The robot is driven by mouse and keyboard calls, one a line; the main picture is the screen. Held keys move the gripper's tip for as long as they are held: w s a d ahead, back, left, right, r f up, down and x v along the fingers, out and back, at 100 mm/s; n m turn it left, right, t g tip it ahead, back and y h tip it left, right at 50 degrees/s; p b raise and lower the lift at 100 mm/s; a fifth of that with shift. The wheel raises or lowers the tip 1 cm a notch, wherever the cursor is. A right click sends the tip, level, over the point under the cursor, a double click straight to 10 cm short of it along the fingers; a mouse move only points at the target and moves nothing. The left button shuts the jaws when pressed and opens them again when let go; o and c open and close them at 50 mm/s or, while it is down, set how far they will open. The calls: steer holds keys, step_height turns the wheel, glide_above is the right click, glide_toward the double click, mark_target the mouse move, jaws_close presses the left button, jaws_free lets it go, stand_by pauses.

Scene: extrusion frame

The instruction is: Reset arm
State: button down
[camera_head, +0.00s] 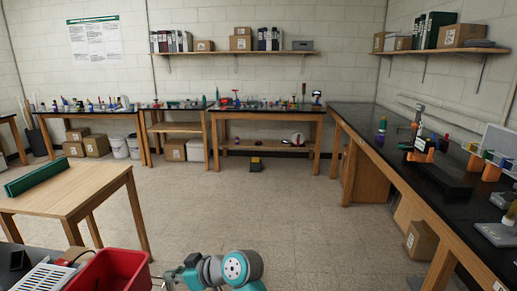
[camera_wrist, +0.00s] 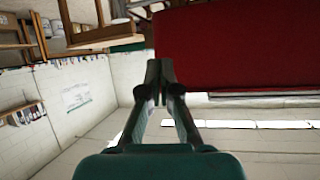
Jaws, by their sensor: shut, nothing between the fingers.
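My gripper (camera_wrist: 160,66) shows in the wrist view with its two fingers together and nothing between them. The wrist picture is turned over, with ceiling lights low and furniture at the top. A large plain red surface (camera_wrist: 235,45) fills the upper right, close to the fingertips; I cannot tell whether they touch it. In the head view my arm (camera_head: 232,268) is folded at the bottom centre, and its fingertips cannot be made out. A red bin (camera_head: 112,268) stands just left of the arm.
A wooden table with a green long box (camera_head: 37,177) is at the left. A black-topped bench (camera_head: 400,170) with tools and orange parts runs along the right. Several benches line the back wall, with cardboard boxes (camera_head: 97,146) below. The middle floor (camera_head: 250,205) is clear.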

steer(key=s+d+f+m+t+h, duration=0.2)
steer(key=s+d+f+m+t, duration=0.3)
steer(key=d+f, duration=0.55)
steer(key=s+d+f+m+t+h, duration=0.1)
steer(key=s+d+f+m+h, duration=0.15)
steer(key=s+d+f, duration=0.6)
steer(key=s+d+f+m+t+h, duration=0.2)
steer(key=s+d+f+m+h, duration=0.3)
steer(key=s+d, duration=0.75)
steer(key=s+d+r+t+h, duration=0.1)
steer(key=s+d+r, duration=0.2)
steer(key=s+r, duration=0.2)
steer(key=s+d+r+m+t, duration=0.1)
steer(key=s+d+r, duration=0.2)
steer(key=s, duration=0.7)
steer(key=s+d+r+t+h, duration=0.1)
steer(key=s+d+r, duration=0.2)
steer(key=s+r, duration=0.3)
steer(key=s, duration=0.2)
steer(key=shift+s+d+r+h, duration=0.25)
steer(key=shift+s+r+h, duration=0.05)
steer(key=shift+s+h, duration=0.05)
